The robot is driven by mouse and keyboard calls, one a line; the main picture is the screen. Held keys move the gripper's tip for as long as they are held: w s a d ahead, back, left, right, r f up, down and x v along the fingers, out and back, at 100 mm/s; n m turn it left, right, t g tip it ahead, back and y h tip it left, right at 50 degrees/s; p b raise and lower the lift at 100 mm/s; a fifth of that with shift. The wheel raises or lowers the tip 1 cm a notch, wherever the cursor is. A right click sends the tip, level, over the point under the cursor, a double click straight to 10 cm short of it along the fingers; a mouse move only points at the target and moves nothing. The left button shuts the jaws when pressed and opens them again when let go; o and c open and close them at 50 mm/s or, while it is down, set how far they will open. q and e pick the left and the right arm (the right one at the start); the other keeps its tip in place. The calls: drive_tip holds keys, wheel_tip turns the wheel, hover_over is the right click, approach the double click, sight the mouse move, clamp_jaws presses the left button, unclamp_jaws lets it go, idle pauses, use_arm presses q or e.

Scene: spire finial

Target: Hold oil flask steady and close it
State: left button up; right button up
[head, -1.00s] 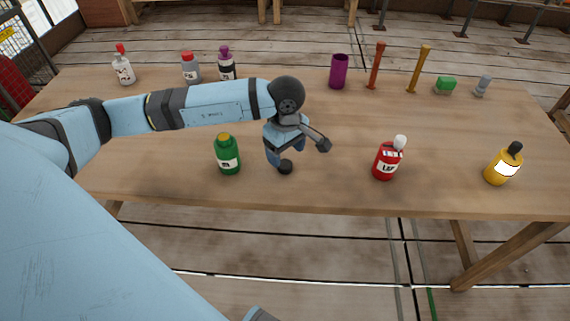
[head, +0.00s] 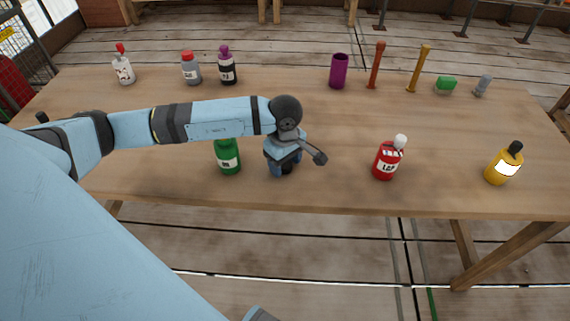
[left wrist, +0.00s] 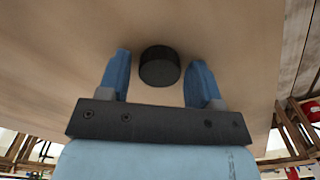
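My left gripper (head: 284,163) points down over the table, right of a green bottle (head: 228,161) with a pale label. A black cylindrical cap (left wrist: 160,66) lies between its two open fingers in the left wrist view, with a gap on each side. In the head view the cap is mostly hidden under the gripper. My left arm covers the top of the green bottle. No label here lets me read which bottle is the oil flask. My right gripper is not in view.
A red bottle with a white cap (head: 387,160) and a yellow bottle with a black cap (head: 502,166) stand to the right. Several bottles stand at the back left. A purple cup (head: 339,71), two posts and small pieces stand behind. The table (head: 350,120) is clear in the middle.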

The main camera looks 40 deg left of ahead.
sight(285, 164)
use_arm(q)
drive_tip(key=c, duration=0.7)
drive_tip(key=shift+r, duration=0.15)
wheel_tip(285, 164, up, 20)
drive_tip(key=shift+f+p, duration=0.1)
drive_tip(key=shift+p, duration=0.4)
